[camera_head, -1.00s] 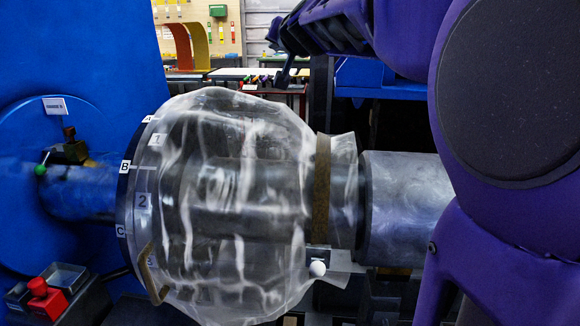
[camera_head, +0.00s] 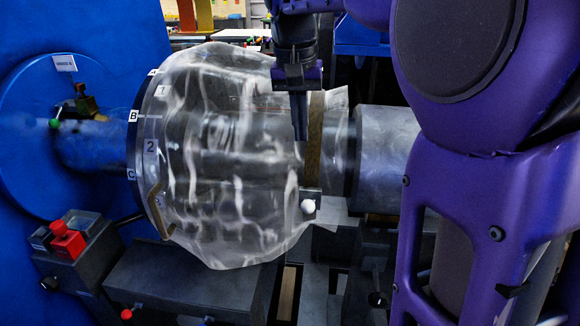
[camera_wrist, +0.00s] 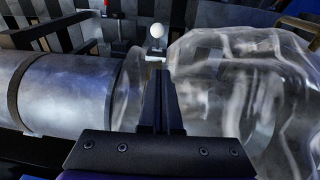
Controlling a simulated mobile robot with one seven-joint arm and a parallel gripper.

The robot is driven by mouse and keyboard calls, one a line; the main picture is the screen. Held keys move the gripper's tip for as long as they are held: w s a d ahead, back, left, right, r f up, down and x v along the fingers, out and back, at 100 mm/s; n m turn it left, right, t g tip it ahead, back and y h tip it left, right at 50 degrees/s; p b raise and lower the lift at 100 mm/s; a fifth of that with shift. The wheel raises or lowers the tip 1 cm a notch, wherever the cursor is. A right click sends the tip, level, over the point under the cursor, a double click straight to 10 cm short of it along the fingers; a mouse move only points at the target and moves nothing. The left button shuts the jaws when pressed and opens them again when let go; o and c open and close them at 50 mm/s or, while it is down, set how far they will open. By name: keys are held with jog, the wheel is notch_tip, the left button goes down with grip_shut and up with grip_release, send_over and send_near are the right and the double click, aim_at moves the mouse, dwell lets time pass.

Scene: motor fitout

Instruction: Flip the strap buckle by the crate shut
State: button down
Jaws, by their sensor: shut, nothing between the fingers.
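A brown strap (camera_head: 314,150) runs around the narrow neck of a clear wrinkled cover (camera_head: 215,160). At the strap's lower end is a small metal buckle plate with a white ball knob (camera_head: 308,206). The knob also shows in the wrist view (camera_wrist: 156,31), beyond my fingertips. My gripper (camera_head: 300,137) is shut and empty, pointing down at the front of the strap, above the knob and apart from it. In the wrist view its fingers (camera_wrist: 160,75) hide part of the neck. I cannot tell from the frames whether the buckle lever is open, nor surely pick out the crate.
A metal shaft (camera_head: 385,150) continues right of the cover. A blue machine face (camera_head: 25,100) stands left. A box with a red knob (camera_head: 67,240) and a dark box (camera_head: 185,275) lie low in front. A blue bin-like shape (camera_head: 362,38) is behind my arm.

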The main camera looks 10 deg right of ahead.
dwell(0.3)
jog(key=b, duration=0.2)
send_over(309, 205)
jog(key=w, duration=0.3)
notch_tip(309, 205, down, 10)
jog(key=f, duration=0.1)
jog(key=s+f+b, duration=0.1)
jog(key=f, duration=0.1)
jog(key=shift+s+a+f, duration=0.1)
jog(key=shift+a+f, duration=0.1)
jog(key=shift+f, duration=0.05)
